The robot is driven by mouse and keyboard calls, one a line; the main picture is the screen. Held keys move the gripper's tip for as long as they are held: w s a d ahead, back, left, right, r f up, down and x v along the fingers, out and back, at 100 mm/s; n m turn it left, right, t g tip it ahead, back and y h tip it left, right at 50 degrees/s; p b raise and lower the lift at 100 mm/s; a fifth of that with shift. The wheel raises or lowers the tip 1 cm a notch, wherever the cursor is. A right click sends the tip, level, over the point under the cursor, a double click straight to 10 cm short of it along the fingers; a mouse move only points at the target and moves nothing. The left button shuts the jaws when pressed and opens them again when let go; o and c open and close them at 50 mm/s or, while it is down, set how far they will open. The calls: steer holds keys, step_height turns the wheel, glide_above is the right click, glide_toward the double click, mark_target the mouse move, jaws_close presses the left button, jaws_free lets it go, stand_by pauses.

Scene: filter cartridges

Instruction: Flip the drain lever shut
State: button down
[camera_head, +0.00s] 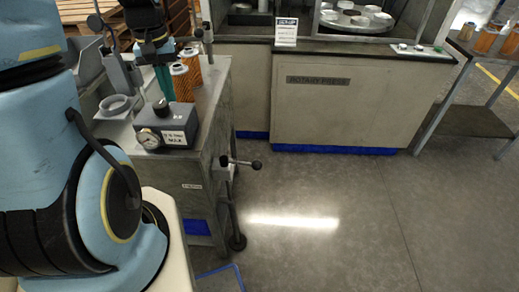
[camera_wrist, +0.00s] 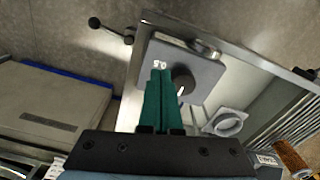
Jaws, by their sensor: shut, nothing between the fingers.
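The drain lever (camera_head: 242,163) is a thin rod with a dark ball at its end. It sticks out to the right, roughly level, from a valve on the bench's right side. In the wrist view the lever (camera_wrist: 111,30) shows at the top left, beyond the bench edge. My gripper (camera_head: 163,90) is above the bench, behind the grey gauge box, well apart from the lever. In the wrist view its teal fingers (camera_wrist: 161,78) are together and empty, over the grey box with a dark knob.
The grey gauge box (camera_head: 175,127) stands at the bench's near end. Orange filter cartridges (camera_head: 182,86) stand behind it. A post with a dark handle (camera_head: 205,38) rises at the bench's right edge. The rotary press cabinet (camera_head: 350,105) is behind. The floor right of the lever is clear.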

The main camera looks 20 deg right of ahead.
steer(key=w+d+f+m+g+b, duration=0.1)
steer(key=w+d+f+b, duration=0.1)
steer(key=d+f, duration=0.6)
steer(key=w+d+f+m+g+y+b, duration=0.1)
steer(key=d+f+b, duration=0.2)
steer(key=d+f, duration=0.5)
steer(key=d, duration=0.8)
steer(key=shift+w+f+m+g+b, duration=0.2)
steer(key=shift+w+m+g+b, duration=0.1)
steer(key=shift+w+g+b, duration=0.1)
steer(key=s+a+f+p, duration=0.2)
steer(key=s+f+p, duration=0.2)
steer(key=f, duration=0.6)
steer(key=shift+s+a+f, duration=0.2)
steer(key=shift+s+f, duration=0.05)
steer(key=shift+s, duration=0.65)
steer(key=shift+s, duration=0.1)
